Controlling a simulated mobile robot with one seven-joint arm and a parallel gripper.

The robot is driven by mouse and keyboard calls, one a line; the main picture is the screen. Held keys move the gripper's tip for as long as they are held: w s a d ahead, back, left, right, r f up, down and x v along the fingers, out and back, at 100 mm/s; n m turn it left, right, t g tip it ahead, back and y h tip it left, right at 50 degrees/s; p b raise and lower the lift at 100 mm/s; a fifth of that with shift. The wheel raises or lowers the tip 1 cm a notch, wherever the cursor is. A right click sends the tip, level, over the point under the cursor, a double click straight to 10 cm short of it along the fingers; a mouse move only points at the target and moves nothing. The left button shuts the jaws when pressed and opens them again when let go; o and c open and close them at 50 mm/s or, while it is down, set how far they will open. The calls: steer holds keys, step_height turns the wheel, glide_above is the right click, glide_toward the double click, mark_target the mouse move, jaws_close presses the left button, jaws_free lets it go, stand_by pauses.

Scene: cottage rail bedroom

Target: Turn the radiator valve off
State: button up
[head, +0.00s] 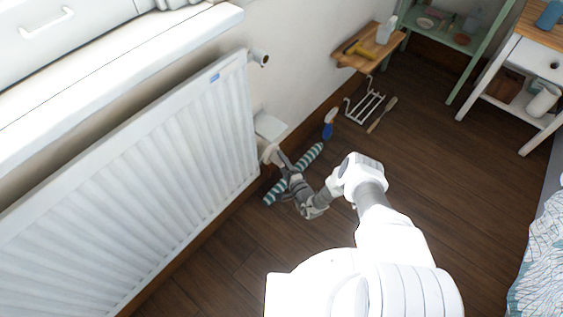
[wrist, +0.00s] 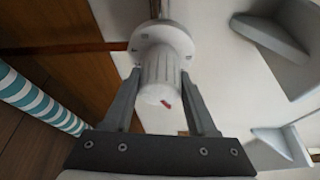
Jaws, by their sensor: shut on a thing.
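The radiator valve (wrist: 160,75) is a white ribbed knob with a small red mark on its end face, in the middle of the wrist view. My gripper (wrist: 160,88) has one finger on each side of the knob and is shut on it. In the head view my gripper (head: 269,153) is at the lower right corner of the white radiator (head: 130,185), where the knob is mostly hidden by my gripper and too small to make out.
A striped draught roll (head: 308,158) lies on the floor behind my wrist, also at the left of the wrist view (wrist: 35,100). A blue brush (head: 328,124), a white rack (head: 365,103) and a wooden stick (head: 381,115) lie along the wall. A white box (head: 269,126) is just above the valve. Floor at right is clear.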

stand_by(0.5)
steer(key=o, duration=1.4)
steer(key=shift+c, duration=0.2)
steer(key=shift+s+d, duration=0.1)
